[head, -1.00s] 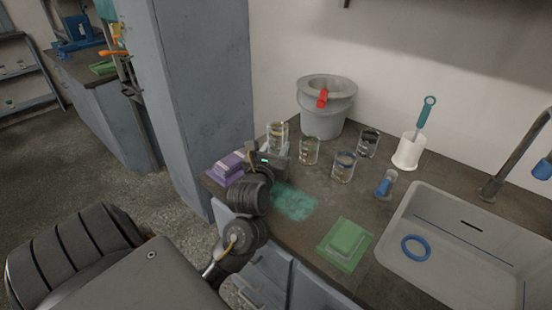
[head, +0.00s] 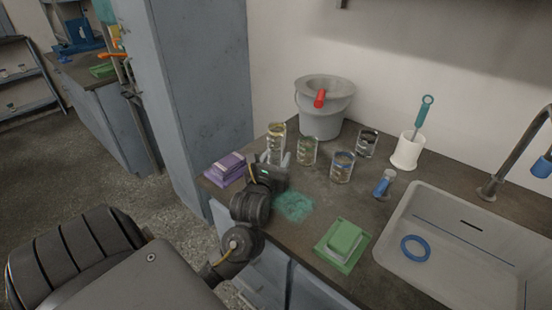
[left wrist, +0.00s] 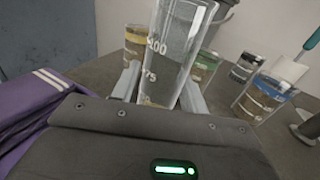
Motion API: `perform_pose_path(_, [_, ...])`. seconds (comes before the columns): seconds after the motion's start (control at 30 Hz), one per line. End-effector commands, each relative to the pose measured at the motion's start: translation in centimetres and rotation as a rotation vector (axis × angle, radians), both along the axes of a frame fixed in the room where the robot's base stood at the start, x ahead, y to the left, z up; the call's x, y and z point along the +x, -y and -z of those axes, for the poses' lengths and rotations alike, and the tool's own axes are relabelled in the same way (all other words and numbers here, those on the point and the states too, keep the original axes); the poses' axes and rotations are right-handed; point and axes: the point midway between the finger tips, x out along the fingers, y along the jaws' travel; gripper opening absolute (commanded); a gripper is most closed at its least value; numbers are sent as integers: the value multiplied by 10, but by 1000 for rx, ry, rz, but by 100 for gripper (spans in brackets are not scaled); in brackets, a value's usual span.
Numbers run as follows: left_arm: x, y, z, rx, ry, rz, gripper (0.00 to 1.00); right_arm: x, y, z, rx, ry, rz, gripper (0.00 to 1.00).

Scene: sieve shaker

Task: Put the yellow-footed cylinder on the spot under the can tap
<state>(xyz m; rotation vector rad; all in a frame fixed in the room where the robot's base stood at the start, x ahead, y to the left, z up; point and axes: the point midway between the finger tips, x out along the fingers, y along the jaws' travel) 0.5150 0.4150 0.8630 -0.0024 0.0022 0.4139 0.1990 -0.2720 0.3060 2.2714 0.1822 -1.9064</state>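A clear graduated cylinder with white marks (left wrist: 178,55) stands between the two fingers of my left gripper (left wrist: 160,85), leaning right in the left wrist view. One finger is on each side of it, and I cannot tell whether they press on it. In the head view my left gripper (head: 277,160) is at the counter's back left, in front of a yellow-banded beaker (head: 277,131). A grey can (head: 323,121) with a red tap (head: 320,98) stands behind. My right gripper is not in view.
Beakers with green (head: 307,151), blue (head: 342,167) and black (head: 367,143) bands stand close on the right. A purple stack (head: 226,168) lies left of the gripper. A teal patch (head: 294,205), green block (head: 343,240) and sink (head: 390,250) lie to the front and right.

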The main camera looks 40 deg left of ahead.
Motion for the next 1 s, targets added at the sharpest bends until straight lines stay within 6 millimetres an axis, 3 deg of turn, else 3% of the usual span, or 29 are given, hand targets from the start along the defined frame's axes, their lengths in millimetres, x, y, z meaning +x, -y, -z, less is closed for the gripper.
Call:
perform_pose_path(0.1, [0, 0, 0, 0, 0, 0, 56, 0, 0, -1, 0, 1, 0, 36])
perform_pose_path(0.47, [0, 0, -3, 0, 0, 0, 56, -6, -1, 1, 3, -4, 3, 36])
perform_pose_path(0.53, [0, 1, -5, 0, 0, 1, 56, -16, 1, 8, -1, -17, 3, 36])
perform_pose_path(0.93, [-88, 38, -5, -2, -2, -1, 56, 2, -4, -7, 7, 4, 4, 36])
perform_pose_path(1.0, [-91, 40, -6, 0, -3, -1, 56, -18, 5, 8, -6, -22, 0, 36])
